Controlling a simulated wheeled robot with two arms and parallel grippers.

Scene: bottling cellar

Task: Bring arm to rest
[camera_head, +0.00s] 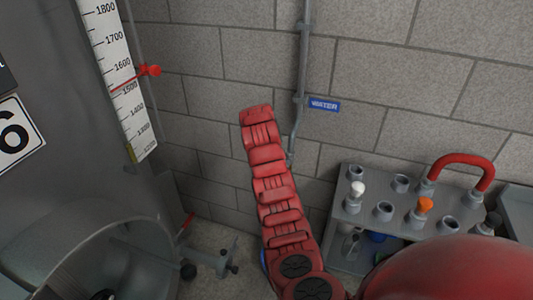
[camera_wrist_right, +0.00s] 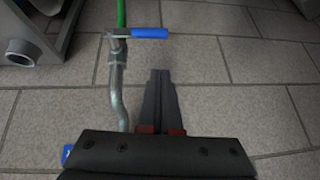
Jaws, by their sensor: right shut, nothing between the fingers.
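My red arm (camera_head: 275,190) reaches up from the bottom middle of the head view, in front of the block wall; no gripper shows there. I cannot tell whether the fingers are clear of the pipe in depth. My left gripper is in neither view.
A grey tank (camera_head: 60,80) with a scale (camera_head: 113,70) fills the left. A wall pipe (camera_head: 302,70) with a blue WATER sign (camera_head: 324,105) runs behind the arm. A grey rack (camera_head: 350,212) with stoppers and a red handle (camera_head: 462,160) stands right.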

